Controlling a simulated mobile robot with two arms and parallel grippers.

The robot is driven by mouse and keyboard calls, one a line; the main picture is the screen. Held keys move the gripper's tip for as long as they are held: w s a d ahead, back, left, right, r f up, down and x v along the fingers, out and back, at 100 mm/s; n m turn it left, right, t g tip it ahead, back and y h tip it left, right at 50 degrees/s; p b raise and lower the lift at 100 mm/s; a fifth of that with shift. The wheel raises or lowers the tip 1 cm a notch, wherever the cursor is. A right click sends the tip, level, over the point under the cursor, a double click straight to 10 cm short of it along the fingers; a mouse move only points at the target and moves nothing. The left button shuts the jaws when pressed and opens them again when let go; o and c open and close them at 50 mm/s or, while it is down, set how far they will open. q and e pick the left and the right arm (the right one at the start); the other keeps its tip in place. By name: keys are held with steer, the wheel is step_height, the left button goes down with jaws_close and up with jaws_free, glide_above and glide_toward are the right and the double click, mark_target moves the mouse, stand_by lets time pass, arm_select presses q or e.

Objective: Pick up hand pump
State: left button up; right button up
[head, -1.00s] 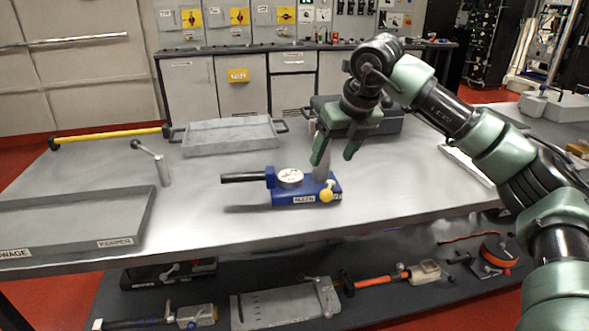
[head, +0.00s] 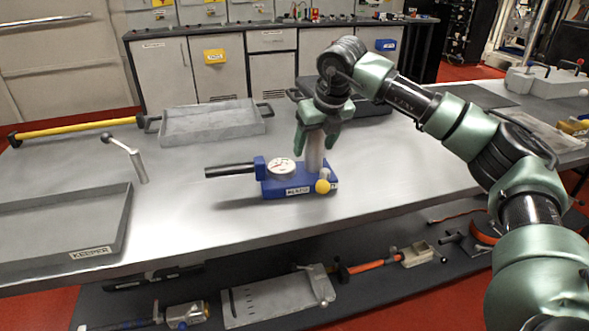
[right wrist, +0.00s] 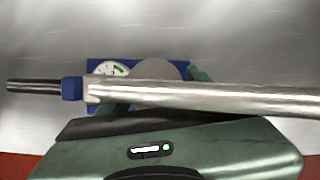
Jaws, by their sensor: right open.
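The hand pump (head: 290,190) stands on the grey table in the head view. It has a blue base, a round white gauge, a black handle pointing left, a grey upright cylinder and a yellow knob. My right gripper (head: 316,142) is open and points down over the grey cylinder, with its fingers to either side of the cylinder's upper part. Whether they touch it I cannot tell. In the right wrist view the pump (right wrist: 110,70) shows beyond a silver rod that crosses the picture and hides part of it. My left gripper is not in view.
A grey tray (head: 210,141) and a dark case (head: 372,108) lie behind the pump. A small crank (head: 137,163) stands to the left, near a tray labelled KEEPER (head: 125,235). A yellow bar (head: 75,128) lies at the back left. A lower shelf holds several tools.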

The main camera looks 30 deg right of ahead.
steer(key=shift+f, duration=0.1)
steer(key=shift+c, duration=0.4)
jaws_close()
steer(key=shift+w+r, duration=0.2)
steer(key=shift+r, duration=0.05)
